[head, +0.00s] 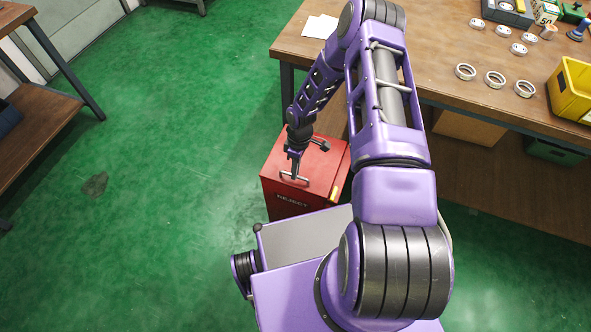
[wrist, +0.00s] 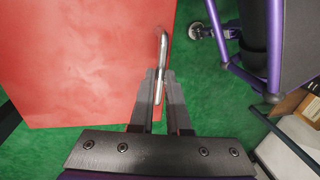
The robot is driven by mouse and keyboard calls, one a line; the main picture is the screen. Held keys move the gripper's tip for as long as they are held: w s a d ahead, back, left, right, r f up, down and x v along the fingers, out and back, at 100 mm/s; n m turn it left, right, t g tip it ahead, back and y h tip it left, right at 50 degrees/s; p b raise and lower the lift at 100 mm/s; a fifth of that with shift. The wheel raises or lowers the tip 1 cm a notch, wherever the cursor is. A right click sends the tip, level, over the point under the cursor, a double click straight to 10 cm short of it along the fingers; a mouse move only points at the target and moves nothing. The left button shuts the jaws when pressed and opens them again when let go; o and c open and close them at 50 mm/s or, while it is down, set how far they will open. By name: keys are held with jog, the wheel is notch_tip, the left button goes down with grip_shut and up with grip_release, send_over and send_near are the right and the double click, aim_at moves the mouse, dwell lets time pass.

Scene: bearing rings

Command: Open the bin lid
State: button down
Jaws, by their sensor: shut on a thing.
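The red bin (head: 278,203), marked REJECT on its front, stands on the floor beside the workbench. Its red lid (head: 318,168) looks down flat on the bin; I cannot make out any gap under it. A metal bar handle (head: 286,175) is at the lid's front edge. In the wrist view the lid (wrist: 80,60) fills the upper left, with the handle (wrist: 163,48) at its right edge. My gripper (head: 294,174) reaches down to the lid's front. In the wrist view my gripper (wrist: 161,80) is shut on the handle, with the fingers on either side of the bar.
The wooden workbench (head: 480,85) stands behind and to the right of the bin. It carries several bearing rings (head: 495,79) and a yellow bin (head: 573,90). Another table (head: 25,130) is at the far left. The green floor left of the red bin is clear.

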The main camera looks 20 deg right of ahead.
jog(key=shift+r, duration=0.1)
dwell(0.4)
jog(key=shift+w+d+r, duration=0.15)
jog(key=shift+w+r, duration=0.05)
jog(key=shift+r, duration=0.35)
jog(key=w+d+r, duration=0.5)
jog(key=w+r, duration=0.2)
jog(key=r, duration=0.3)
jog(key=w+d+r+b, duration=0.4)
jog(key=w+d+b, duration=0.2)
jog(key=w, duration=0.5)
jog(key=shift+w+d+r, duration=0.2)
jog(key=shift+w+d, duration=0.1)
jog(key=shift+d, duration=1.1)
jog(key=shift+r, duration=0.1)
jog(key=c, duration=0.9)
grip_release()
jog(key=shift+w+a, duration=0.1)
jog(key=shift+r, duration=0.1)
